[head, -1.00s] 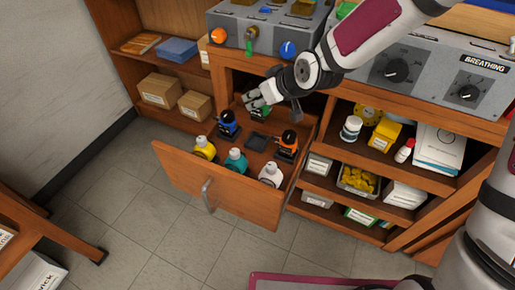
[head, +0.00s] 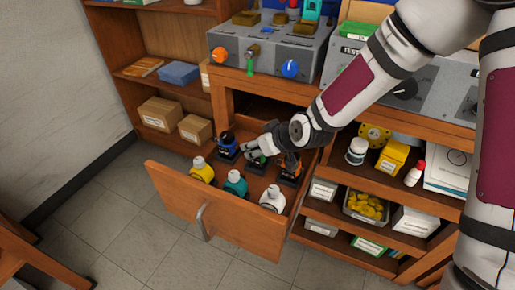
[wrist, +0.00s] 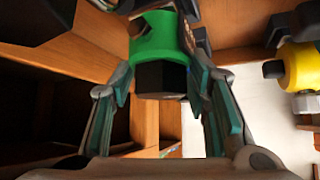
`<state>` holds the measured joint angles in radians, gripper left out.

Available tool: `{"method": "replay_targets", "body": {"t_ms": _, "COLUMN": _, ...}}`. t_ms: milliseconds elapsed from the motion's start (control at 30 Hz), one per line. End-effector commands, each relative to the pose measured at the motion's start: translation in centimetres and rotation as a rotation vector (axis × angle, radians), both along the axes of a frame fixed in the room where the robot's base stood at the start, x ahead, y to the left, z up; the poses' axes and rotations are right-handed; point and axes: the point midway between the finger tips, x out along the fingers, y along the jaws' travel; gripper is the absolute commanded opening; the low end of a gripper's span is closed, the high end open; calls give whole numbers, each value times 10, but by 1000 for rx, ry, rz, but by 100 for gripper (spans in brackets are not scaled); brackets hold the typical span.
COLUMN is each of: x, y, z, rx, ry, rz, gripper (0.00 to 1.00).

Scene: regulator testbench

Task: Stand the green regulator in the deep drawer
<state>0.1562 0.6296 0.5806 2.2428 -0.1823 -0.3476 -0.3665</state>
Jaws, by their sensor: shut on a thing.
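The deep drawer (head: 235,238) is pulled open in the head view. My gripper (head: 258,157) reaches down into its back row, between a blue regulator (head: 226,146) and an orange regulator (head: 291,168). In the wrist view, my gripper (wrist: 163,72) is shut on the green regulator (wrist: 168,36), its fingers on either side of the dark end. A bit of green shows under the fingers in the head view. The gripper and arm hide most of the regulator and the drawer floor beneath. I cannot tell whether it touches the floor.
Yellow (head: 202,172), teal (head: 235,184) and white (head: 272,199) bottle-like items stand along the drawer's front. The grey testbench box (head: 270,48) is above.

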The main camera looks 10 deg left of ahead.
Motion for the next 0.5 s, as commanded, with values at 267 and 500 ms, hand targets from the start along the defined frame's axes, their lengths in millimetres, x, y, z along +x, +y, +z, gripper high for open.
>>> {"method": "replay_targets", "body": {"t_ms": 267, "x": 1, "y": 1, "z": -4, "rx": 1, "ry": -4, "rz": -1, "gripper": 0}}
{"method": "replay_targets", "body": {"t_ms": 500, "x": 0, "y": 0, "z": -7, "rx": 0, "ry": -2, "rz": 0, "gripper": 63}}
